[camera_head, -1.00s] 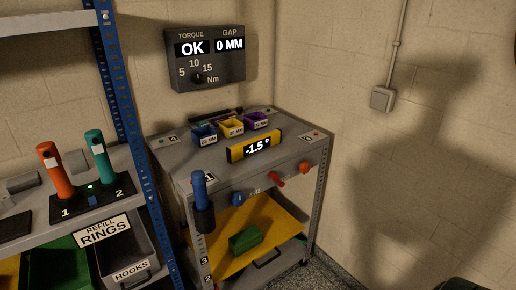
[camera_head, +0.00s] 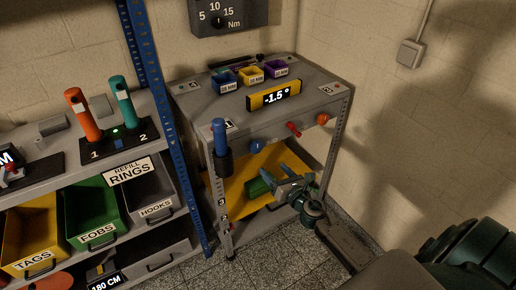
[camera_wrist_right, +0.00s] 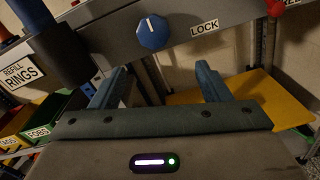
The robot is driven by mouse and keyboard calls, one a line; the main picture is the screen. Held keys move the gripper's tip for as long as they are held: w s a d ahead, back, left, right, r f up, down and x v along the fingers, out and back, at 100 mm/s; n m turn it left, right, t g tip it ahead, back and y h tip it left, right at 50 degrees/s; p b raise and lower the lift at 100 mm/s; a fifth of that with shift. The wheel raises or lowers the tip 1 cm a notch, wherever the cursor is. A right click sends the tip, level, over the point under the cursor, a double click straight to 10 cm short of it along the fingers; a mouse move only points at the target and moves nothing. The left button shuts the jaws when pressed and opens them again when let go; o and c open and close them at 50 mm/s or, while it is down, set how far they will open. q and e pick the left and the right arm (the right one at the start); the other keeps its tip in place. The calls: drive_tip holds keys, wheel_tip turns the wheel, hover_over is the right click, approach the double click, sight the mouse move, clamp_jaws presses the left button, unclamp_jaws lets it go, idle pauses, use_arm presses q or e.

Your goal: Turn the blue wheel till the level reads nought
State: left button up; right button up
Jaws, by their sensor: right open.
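The blue wheel (camera_head: 257,145) is on the front edge of the grey cart's top, left of a red handle. In the right wrist view the blue wheel (camera_wrist_right: 152,32) has a white line, nearly upright, and stands beyond my fingertips beside a LOCK label (camera_wrist_right: 204,28). The level (camera_head: 274,96) is a yellow block on the cart top with a display reading -1.5°. My right gripper (camera_head: 276,176) is open and empty, below and in front of the wheel, not touching it. Its two blue fingers (camera_wrist_right: 160,75) are spread wide. My left gripper is out of view.
A blue-handled tool (camera_head: 219,137) stands in a holder at the cart's left front corner. A red handle (camera_head: 293,129) and an orange knob (camera_head: 323,119) are right of the wheel. The yellow lower shelf (camera_head: 240,188) holds a green block. Shelving with bins stands left.

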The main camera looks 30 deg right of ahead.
sight(257, 150)
drive_tip(key=shift+n, duration=0.5)
drive_tip(key=w, duration=0.7)
drive_tip(key=w+r, duration=0.1)
drive_tip(key=w, duration=0.3)
drive_tip(key=shift+a+r+p, duration=0.1)
drive_tip(key=shift+a+p, duration=0.25)
drive_tip(key=shift+p, duration=0.05)
drive_tip(key=c, duration=1)
